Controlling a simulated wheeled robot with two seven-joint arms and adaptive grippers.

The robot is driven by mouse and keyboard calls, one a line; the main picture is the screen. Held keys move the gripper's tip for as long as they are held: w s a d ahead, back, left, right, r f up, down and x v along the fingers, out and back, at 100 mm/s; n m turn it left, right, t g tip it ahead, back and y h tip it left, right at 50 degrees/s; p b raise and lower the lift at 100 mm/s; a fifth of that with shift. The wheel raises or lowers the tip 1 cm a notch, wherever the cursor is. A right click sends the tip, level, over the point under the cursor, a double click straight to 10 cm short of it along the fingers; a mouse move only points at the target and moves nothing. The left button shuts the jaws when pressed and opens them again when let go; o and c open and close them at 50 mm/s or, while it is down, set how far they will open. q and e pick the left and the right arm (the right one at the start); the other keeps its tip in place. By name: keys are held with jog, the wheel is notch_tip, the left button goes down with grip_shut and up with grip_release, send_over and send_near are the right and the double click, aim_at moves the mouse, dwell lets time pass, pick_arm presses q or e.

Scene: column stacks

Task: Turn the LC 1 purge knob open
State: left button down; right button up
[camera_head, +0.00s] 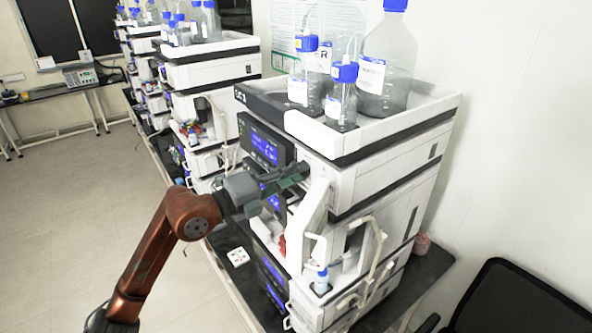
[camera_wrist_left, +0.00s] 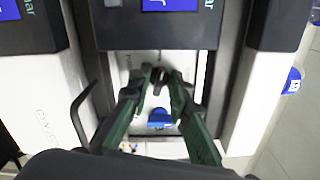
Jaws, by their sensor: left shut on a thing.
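The nearest column stack, a white and dark instrument tower (camera_head: 385,185), stands right of centre in the head view. My left arm reaches it from the left, and my left gripper (camera_head: 296,178) is at the front of its upper module, beside a lit blue display (camera_head: 264,148). In the left wrist view the green fingers of my left gripper (camera_wrist_left: 164,74) come together around a small dark knob (camera_wrist_left: 175,77) on the pale front panel. The fingers largely cover the knob, so its turn angle cannot be told. My right gripper is not in view.
Blue-capped bottles (camera_head: 387,65) stand in the tray (camera_head: 408,116) on top of the tower. White tubing (camera_head: 372,262) and a small blue-capped vial (camera_head: 321,280) are lower at its front. More stacks (camera_head: 205,75) line the bench behind. A black chair (camera_head: 520,305) is at lower right. The floor at left is clear.

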pick_arm(q)
jog(key=shift+n+p, duration=0.6)
jog(key=shift+n, duration=0.6)
jog(key=c, duration=2.1)
grip_release()
jog(key=v, duration=1.2)
jog(key=shift+w, duration=0.1)
